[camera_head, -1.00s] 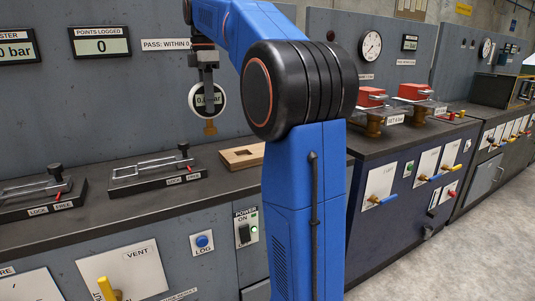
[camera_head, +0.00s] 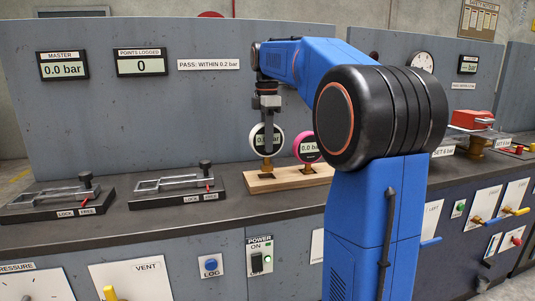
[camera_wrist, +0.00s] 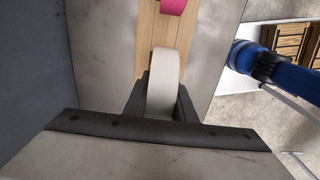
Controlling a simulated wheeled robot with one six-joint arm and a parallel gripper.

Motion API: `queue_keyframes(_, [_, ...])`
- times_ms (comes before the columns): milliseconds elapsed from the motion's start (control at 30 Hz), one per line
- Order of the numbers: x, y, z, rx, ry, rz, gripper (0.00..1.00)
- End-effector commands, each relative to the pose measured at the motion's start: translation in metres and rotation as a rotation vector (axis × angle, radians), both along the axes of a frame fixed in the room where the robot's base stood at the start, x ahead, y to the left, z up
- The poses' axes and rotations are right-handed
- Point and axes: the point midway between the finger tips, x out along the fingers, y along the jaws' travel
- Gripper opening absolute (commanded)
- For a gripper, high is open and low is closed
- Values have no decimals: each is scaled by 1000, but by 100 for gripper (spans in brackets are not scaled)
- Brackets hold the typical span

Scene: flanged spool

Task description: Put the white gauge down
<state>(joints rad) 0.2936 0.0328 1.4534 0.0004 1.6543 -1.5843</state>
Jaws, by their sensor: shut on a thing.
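The white gauge (camera_head: 257,140) is upright over the left part of a wooden block (camera_head: 262,184) on the bench. Its brass stem points down at the block; I cannot tell whether it is seated or just above. My gripper (camera_head: 267,128) is above and around it, shut on its round body. In the wrist view the white rim (camera_wrist: 163,85) sits between the two dark fingers (camera_wrist: 162,105). A pink gauge (camera_head: 307,147) stands at the right part of the same block, and it also shows in the wrist view (camera_wrist: 173,6).
Two black lock fixtures with metal frames (camera_head: 178,188) (camera_head: 60,200) lie on the bench to the left. The grey panel (camera_head: 120,110) rises behind. Bare bench top shows between the right fixture and the block.

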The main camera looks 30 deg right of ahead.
Motion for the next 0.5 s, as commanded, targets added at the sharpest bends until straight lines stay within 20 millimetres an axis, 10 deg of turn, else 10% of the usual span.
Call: queue_keyframes(500, [0, 0, -37, 0, 0, 0, 0])
